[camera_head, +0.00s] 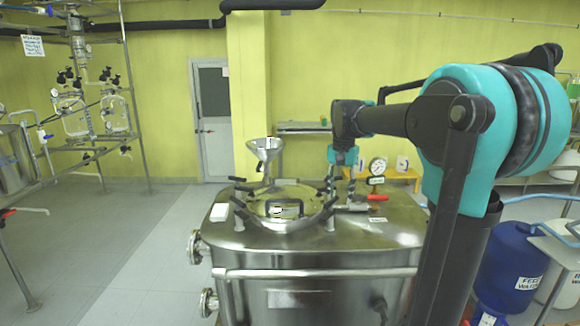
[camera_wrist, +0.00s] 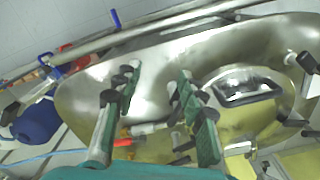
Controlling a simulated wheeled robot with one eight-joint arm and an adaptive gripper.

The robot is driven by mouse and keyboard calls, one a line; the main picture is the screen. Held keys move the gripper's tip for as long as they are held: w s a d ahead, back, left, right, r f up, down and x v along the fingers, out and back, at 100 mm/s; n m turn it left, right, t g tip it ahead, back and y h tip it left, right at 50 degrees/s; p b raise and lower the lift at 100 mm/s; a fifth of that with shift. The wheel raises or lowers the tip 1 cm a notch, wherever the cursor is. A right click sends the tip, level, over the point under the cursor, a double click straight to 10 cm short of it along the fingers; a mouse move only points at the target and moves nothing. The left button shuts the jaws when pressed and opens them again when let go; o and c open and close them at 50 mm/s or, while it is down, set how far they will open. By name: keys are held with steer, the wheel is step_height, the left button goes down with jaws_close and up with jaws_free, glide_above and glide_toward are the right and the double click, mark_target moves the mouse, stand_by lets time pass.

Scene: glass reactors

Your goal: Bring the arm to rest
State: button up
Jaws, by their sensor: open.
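My arm reaches from the right side over the steel vessel (camera_head: 310,245) in the head view. My gripper (camera_head: 342,183) hangs at its end, fingers down, near the back of the vessel's lid. In the wrist view my gripper (camera_wrist: 150,85) has its two green-padded fingers well apart, with nothing between them. The vessel top (camera_wrist: 150,65) lies beyond the fingers, with the round hatch (camera_wrist: 240,95) to the right. I cannot tell how far the fingertips are above the lid.
A red-handled valve (camera_head: 376,198) and a pressure gauge (camera_head: 378,166) stand close to my gripper. A steel funnel (camera_head: 264,150) and the clamped round hatch (camera_head: 285,208) are on the lid. A blue feed water drum (camera_head: 510,265) stands at right.

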steer(key=s+d+f+n+t, duration=0.2)
steer(key=s+f+n, duration=0.1)
steer(key=s+f, duration=0.8)
steer(key=s+d+f+n+t, duration=0.1)
steer(key=s+f+n+t, duration=0.1)
steer(key=s+f, duration=0.9)
steer(key=shift+s+d+f+n, duration=0.15)
steer(key=shift+d+f+n, duration=0.25)
steer(key=shift+f, duration=0.55)
